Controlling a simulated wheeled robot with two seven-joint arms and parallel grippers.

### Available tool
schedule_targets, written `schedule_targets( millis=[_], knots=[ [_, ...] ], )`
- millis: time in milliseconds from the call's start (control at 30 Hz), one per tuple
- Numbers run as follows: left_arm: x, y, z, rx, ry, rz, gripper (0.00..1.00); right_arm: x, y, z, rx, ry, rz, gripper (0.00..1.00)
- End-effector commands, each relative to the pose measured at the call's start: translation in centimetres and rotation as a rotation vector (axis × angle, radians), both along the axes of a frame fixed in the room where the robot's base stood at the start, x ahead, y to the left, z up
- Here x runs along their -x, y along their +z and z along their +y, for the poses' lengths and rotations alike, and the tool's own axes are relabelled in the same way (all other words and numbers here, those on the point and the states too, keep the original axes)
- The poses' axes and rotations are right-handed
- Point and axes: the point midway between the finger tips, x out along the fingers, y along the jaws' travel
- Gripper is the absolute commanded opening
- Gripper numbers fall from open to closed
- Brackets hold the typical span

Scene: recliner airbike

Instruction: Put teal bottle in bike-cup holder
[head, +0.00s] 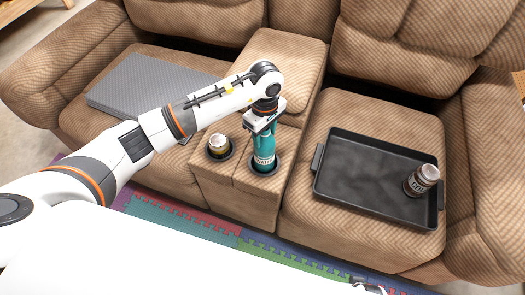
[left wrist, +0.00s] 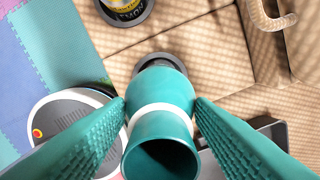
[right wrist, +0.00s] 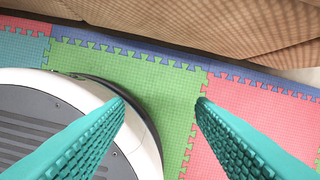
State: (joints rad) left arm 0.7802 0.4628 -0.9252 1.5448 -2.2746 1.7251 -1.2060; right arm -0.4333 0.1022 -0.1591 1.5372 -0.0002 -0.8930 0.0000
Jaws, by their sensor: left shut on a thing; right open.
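The teal bottle (head: 264,145) stands upright over the right-hand cup holder (head: 279,165) in the sofa's middle console. My left gripper (head: 264,117) is shut on the bottle's upper part from above. In the left wrist view the bottle (left wrist: 160,145) sits between both teal fingers (left wrist: 160,108), and the dark holder ring (left wrist: 157,58) shows just behind it. The bottle hides most of that holder, so I cannot tell how deep its base sits. The left-hand cup holder (head: 209,153) holds a can (head: 218,143). My right gripper (right wrist: 162,98) is open and empty, above the floor mat.
A black tray (head: 350,185) lies on the right seat with a brown can (head: 422,180) on it. A grey flat box (head: 130,85) lies on the left seat. Colored foam mats (head: 200,222) cover the floor before the sofa (head: 330,110).

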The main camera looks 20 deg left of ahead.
Motion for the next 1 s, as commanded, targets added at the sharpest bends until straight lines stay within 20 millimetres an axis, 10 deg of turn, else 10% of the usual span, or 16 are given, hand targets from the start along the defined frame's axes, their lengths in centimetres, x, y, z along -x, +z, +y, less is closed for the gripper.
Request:
schedule_targets(
  millis=[467, 900, 933, 1000],
  knots=[
    [0.0, -5.3, -0.1, 0.001, 0.001, 0.0, 0.01, -0.6, 2.1, 0.4, -0.005, -0.001, -0.006, 0.5],
    [-0.1, -5.5, 0.0, 0.0, 0.0, -0.003, 0.01, -0.8, 2.3, 0.3, -0.004, -0.002, -0.005, 0.5],
    [0.0, -5.6, 0.0, 0.0, 0.0, -0.001, 0.5, -0.9, 2.5, 0.4, -0.004, -0.002, -0.008, 0.5],
    [0.0, -5.5, 0.0, 0.0, 0.0, -0.001, 0.62, -1.1, 2.7, 0.4, -0.005, -0.002, -0.014, 0.5]
  ],
)
